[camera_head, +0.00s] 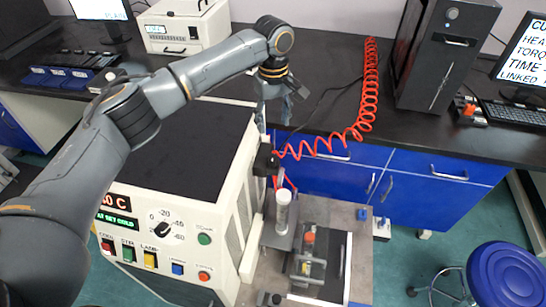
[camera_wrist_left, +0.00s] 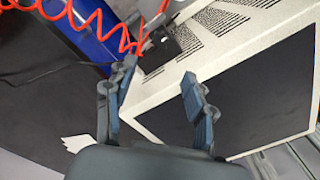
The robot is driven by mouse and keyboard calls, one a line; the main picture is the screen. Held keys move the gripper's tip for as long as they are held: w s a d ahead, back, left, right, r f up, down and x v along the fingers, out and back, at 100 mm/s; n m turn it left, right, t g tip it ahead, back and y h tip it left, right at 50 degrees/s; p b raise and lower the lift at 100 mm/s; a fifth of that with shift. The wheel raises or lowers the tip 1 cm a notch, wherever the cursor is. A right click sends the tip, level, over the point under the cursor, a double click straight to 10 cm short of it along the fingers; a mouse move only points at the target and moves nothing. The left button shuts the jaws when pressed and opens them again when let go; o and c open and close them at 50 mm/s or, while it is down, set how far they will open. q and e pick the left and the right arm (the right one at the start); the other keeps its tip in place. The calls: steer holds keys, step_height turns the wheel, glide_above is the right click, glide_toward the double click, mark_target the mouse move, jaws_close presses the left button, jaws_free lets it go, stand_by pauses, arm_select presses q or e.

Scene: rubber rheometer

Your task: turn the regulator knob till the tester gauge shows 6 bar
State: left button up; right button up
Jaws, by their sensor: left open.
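A small black fitting (camera_head: 266,162), which looks like the regulator, sits at the right side of the cream tester (camera_head: 195,130), where the red coiled hose (camera_head: 371,85) ends. In the left wrist view a dark fitting (camera_wrist_left: 155,46) by the hose lies just beyond the fingertips; knob and gauge are too small to tell apart, and no reading is legible. My left gripper (camera_head: 286,88) is in the air above the back right of the tester, apart from the fitting. Its two fingers (camera_wrist_left: 160,74) are spread with nothing between them. My right gripper is not in view.
A clear cylinder (camera_head: 283,212) stands in front of the fitting, beside a small rig (camera_head: 309,250). A black computer tower (camera_head: 445,55) and a white box (camera_head: 184,24) stand on the dark bench. The hose loops across the space right of the gripper.

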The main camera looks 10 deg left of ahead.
mark_target(273, 157)
arm_select(q)
step_height(273, 157, down, 14)
steer(key=shift+r+p, duration=0.1)
steer(key=shift+p, duration=0.65)
